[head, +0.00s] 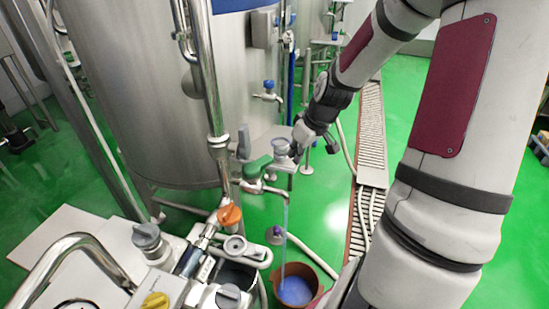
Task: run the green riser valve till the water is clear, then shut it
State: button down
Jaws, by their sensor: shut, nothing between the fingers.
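The green riser valve handle (257,167) sits on a small tap branching from the steel riser, left of centre. A thin bluish stream (285,225) falls from its spout into a reddish-brown bucket (318,285) on the floor. The liquid (295,291) in the bucket looks blue-violet. My gripper (299,137) is shut and empty, just above and right of the green handle, close to a grey-topped fitting (280,147). I cannot tell whether it touches that fitting.
A large steel tank (165,90) stands behind the pipe. A blue-handled tap (268,85) is on the tank. A floor drain grate (371,135) and hoses lie right.

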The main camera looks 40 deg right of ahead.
aim_at(258, 166)
jog(key=b+x, duration=0.2)
jog(key=x, duration=0.7)
jog(key=shift+a+f, duration=0.1)
jog(key=shift+w+a+f+b, duration=0.15)
jog(key=shift+w+b, duration=0.1)
jog(key=shift+w, duration=0.8)
jog(key=shift+w+a+f+b, duration=0.1)
jog(key=shift+w+f+b, duration=0.1)
jog(key=shift+w, duration=0.8)
jog(key=shift+r, duration=0.1)
jog(key=shift+w+d+n+p, duration=0.2)
jog(key=shift+n+p, duration=0.1)
jog(key=shift+p, duration=0.1)
